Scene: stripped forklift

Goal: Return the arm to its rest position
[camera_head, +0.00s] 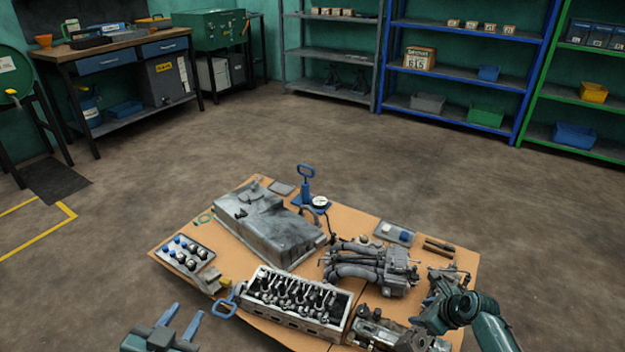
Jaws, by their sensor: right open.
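My left gripper (182,318) is at the bottom left, in front of the near edge of the low table. Its two blue fingers are apart with nothing between them. My right arm (492,326) comes in from the bottom right and bends over the table's right corner. Its gripper end is over the dark metal parts there, and its fingers are hard to make out against them. I see nothing held.
The table (355,230) carries a grey metal cover (268,232), a cylinder head (292,302), a manifold (368,267), a blue-handled tool (306,186) and a small-parts tray (184,252). Open floor surrounds its far side. Shelves and a workbench (115,45) stand behind.

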